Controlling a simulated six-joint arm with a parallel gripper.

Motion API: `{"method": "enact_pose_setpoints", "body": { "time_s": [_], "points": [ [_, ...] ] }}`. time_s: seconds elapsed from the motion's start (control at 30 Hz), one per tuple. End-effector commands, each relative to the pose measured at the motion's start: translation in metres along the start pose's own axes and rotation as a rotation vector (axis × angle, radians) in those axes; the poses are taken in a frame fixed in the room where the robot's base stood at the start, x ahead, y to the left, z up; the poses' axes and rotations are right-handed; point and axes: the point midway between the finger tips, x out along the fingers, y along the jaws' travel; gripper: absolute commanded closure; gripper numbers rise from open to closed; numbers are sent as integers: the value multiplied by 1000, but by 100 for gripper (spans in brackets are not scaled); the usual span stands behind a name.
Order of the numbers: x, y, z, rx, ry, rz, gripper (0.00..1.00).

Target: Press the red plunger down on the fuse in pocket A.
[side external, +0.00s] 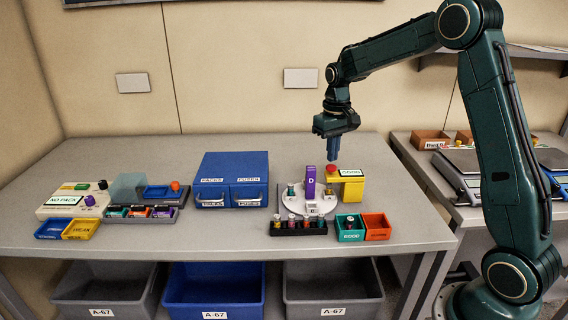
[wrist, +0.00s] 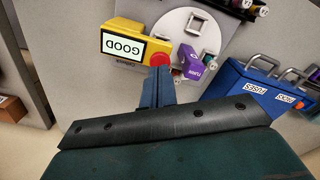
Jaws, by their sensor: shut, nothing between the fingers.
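The red plunger (side external: 332,168) is a round red knob on the yellow tester (side external: 351,191), whose screen reads GOOD. In the wrist view the red plunger (wrist: 160,60) shows just beyond the fingertips. My gripper (side external: 333,157) is shut and empty, pointing down just above the plunger; whether it touches is not clear. It also shows in the wrist view (wrist: 160,73). A round white plate (side external: 335,205) sits beneath, with a fuse (side external: 291,190) standing at its left. A purple block (side external: 311,182) marked D stands on it. Pocket A's label and any fuse under the plunger are hidden.
A black rack (side external: 300,230) with several fuses stands in front. Green (side external: 350,235) and orange (side external: 377,235) bins are beside it. A blue cabinet (side external: 232,165) stands left, with a NO PACK device (side external: 60,204) further left. The table behind the plate is clear.

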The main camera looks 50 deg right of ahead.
Motion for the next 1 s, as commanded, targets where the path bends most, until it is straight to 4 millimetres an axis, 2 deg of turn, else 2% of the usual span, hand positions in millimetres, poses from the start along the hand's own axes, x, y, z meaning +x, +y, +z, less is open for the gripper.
{"method": "enact_pose_setpoints", "body": {
  "time_s": [0.7, 1.0],
  "points": [
    [-41, 0, 0, 0, 3, 0, 100],
    [-45, 0, 0, 0, 1, 0, 100]
  ]
}}
